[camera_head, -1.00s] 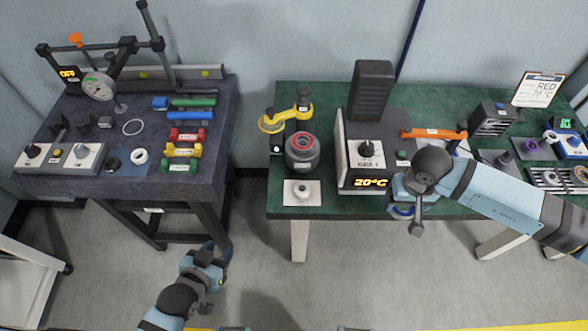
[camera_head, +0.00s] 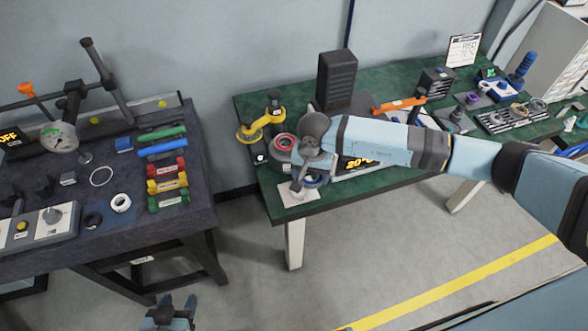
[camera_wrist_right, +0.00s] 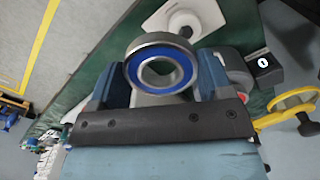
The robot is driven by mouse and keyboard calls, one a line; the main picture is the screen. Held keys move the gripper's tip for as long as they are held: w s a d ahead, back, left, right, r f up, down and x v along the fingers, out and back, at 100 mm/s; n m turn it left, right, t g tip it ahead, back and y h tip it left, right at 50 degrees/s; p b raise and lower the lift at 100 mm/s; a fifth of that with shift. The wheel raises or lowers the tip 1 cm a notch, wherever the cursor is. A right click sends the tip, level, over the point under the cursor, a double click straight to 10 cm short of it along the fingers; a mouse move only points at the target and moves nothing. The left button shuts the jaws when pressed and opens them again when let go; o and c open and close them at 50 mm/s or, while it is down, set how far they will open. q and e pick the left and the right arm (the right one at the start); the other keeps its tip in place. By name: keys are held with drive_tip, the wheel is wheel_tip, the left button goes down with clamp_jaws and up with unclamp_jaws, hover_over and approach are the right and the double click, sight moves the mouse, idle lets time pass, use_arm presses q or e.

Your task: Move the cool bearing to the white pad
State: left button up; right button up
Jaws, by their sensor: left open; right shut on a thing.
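The bearing (camera_wrist_right: 133,72), a steel ring with a blue seal, is held between the fingers of my right gripper (camera_wrist_right: 160,66) in the right wrist view. In the head view my right gripper (camera_head: 306,182) is at the front left corner of the green table, and the blue of the bearing (camera_head: 313,181) shows just under it. The white pad (camera_head: 294,199) is partly hidden below the gripper. In the wrist view the pad (camera_wrist_right: 208,14) with its raised centre lies just beyond the bearing; I cannot tell if they touch. My left gripper (camera_head: 172,312) is open, low at the bottom edge.
The round pot with a red ring (camera_head: 284,142) and the yellow-armed device (camera_head: 262,122) stand just behind the pad. The heater (camera_head: 337,80) is beside them, partly behind my right arm. The dark table (camera_head: 150,215) at left holds a gauge stand and coloured tools.

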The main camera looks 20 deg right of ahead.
drive_tip(key=w+a+m, duration=0.2)
drive_tip(key=w, duration=0.1)
drive_tip(key=shift+a+f, duration=0.1)
drive_tip(key=shift+a, duration=0.15)
drive_tip(key=shift+w+f, duration=0.1)
drive_tip(key=shift+w, duration=0.05)
drive_tip(key=shift+d+f+b, duration=0.1)
drive_tip(key=shift+f+b, duration=0.35)
drive_tip(key=shift+f, duration=0.55)
drive_tip(key=shift+f+b, duration=0.5)
drive_tip(key=shift+f, duration=0.4)
drive_tip(key=shift+f, duration=0.2)
drive_tip(key=shift+f+b, duration=1)
drive_tip(key=shift+b, duration=0.1)
drive_tip(key=shift+f+b, duration=0.6)
drive_tip(key=shift+b, duration=0.1)
